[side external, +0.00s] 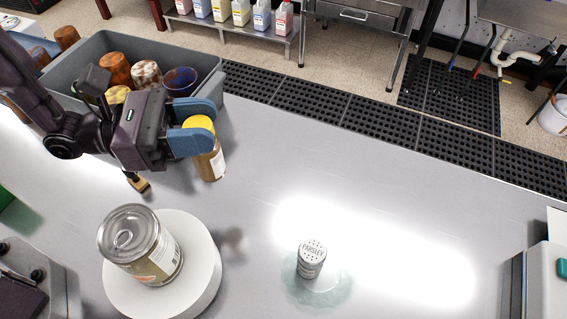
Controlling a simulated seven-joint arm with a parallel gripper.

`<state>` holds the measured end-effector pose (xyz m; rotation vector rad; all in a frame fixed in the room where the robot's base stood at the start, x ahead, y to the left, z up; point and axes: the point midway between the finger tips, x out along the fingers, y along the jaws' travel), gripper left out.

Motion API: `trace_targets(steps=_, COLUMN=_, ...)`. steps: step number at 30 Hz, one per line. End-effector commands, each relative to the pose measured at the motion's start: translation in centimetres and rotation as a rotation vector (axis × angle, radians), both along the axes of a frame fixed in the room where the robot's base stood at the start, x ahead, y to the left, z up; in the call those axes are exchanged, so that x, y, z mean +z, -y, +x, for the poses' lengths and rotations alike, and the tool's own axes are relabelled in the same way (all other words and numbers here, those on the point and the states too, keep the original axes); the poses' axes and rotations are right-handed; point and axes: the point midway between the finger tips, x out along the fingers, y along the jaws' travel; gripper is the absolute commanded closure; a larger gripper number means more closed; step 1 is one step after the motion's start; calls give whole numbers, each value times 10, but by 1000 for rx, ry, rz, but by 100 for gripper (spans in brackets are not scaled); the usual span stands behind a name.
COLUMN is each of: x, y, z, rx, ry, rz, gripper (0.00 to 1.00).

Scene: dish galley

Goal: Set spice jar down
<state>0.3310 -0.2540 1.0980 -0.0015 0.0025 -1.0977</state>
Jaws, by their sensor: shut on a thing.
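The spice jar (211,167) has a yellow lid and a brown body with a pale label. My gripper (205,126) has its blue fingers shut on it near the lid, at the right end of the grey bin. The jar looks about upright over the grey counter (350,180). I cannot tell whether its base touches the counter. A grey parsley shaker (311,260) stands on a pale round translucent patch at the front middle of the counter.
The grey bin (212,88) holds several cups behind my gripper. A large tin (142,245) stands on a white round stand (207,262) at front left. A small brush-like item (138,183) lies left of the jar. The counter's middle right is clear.

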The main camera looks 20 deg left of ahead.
Motion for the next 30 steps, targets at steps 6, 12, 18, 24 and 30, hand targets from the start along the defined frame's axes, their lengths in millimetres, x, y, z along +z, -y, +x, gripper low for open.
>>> trace_targets(steps=6, x=-24, y=33, z=41, rx=-3, ry=1, rz=-2, gripper=100)
trace_targets(steps=12, x=-56, y=59, z=74, rx=-4, ry=-3, rz=0, gripper=100)
trace_targets(steps=18, x=-82, y=73, z=92, rx=-4, ry=-1, rz=-3, gripper=100)
trace_targets(steps=24, x=-96, y=80, z=101, rx=-5, ry=0, rz=-1, gripper=100)
trace_targets(steps=30, x=-122, y=79, z=100, rx=-3, ry=-1, rz=-2, gripper=100)
